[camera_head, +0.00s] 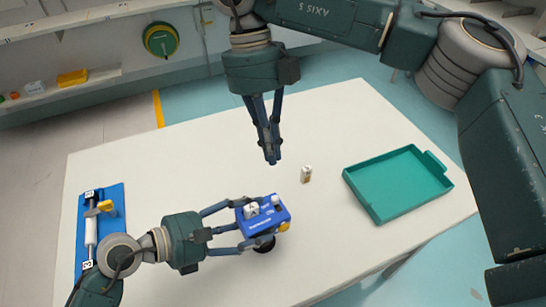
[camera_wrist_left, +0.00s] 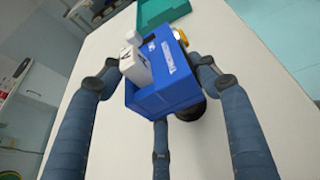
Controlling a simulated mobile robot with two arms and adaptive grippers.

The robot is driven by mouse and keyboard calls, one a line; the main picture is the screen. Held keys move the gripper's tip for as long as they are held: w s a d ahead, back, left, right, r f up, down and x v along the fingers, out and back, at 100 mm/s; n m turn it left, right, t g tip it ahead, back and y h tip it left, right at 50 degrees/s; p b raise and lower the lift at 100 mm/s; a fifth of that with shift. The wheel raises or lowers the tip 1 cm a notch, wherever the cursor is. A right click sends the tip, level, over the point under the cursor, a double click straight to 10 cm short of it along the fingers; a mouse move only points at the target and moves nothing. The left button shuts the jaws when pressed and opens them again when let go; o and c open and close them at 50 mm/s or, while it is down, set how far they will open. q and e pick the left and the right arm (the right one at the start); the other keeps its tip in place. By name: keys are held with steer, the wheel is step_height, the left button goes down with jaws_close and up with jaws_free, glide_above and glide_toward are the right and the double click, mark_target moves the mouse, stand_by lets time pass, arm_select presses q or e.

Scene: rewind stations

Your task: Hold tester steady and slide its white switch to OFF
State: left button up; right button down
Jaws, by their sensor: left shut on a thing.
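The tester is a blue box (camera_head: 262,222) over the front middle of the white table. My left gripper (camera_head: 246,222) reaches in from the left with its fingers around the box and is shut on it. In the left wrist view the blue box (camera_wrist_left: 165,92) sits between the fingers. A white block with dark marking (camera_wrist_left: 136,67) and a smaller white piece (camera_wrist_left: 132,37) stand on it; I cannot tell which is the switch or its position. A yellow part shows at its far end. My right gripper (camera_head: 271,158) points down above and behind the tester, fingers together, empty.
A small white and tan item (camera_head: 306,175) stands just behind and right of the tester. An empty teal tray (camera_head: 378,212) lies at the right. A blue board (camera_head: 117,219) with a white cylinder and yellow part lies at the left. The table between is clear.

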arm_select(q)
steer(key=o, duration=1.5)
steer(key=shift+a, duration=0.1)
